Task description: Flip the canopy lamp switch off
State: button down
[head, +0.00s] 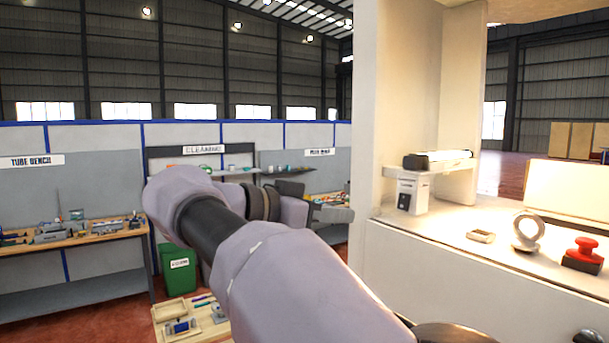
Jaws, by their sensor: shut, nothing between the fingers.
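A small white box with a black switch face (404,201), which looks like the lamp switch, stands by the pale post at the left end of the lit counter. Which way its switch is set is too small to tell. My arm reaches up from the bottom and bends at the left. My wrist hides part of the gripper. I cannot make out the canopy lamp itself.
A ledge with a white roller (437,159) juts out above the box. The pale post (398,100) rises beside it. The counter (460,225) holds a small tray (481,236), a round ring stand (528,231) and a red button (583,252). Workbenches and a green bin (178,269) stand behind my arm.

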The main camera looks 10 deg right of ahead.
jog(key=r, duration=0.1)
jog(key=p, duration=0.3)
send_near(403, 210)
jog(key=x, duration=0.6)
jog(key=shift+w+d, duration=0.1)
jog(key=shift+d+f, duration=0.15)
jog(key=shift+d, duration=0.2)
jog(key=shift+a, duration=0.1)
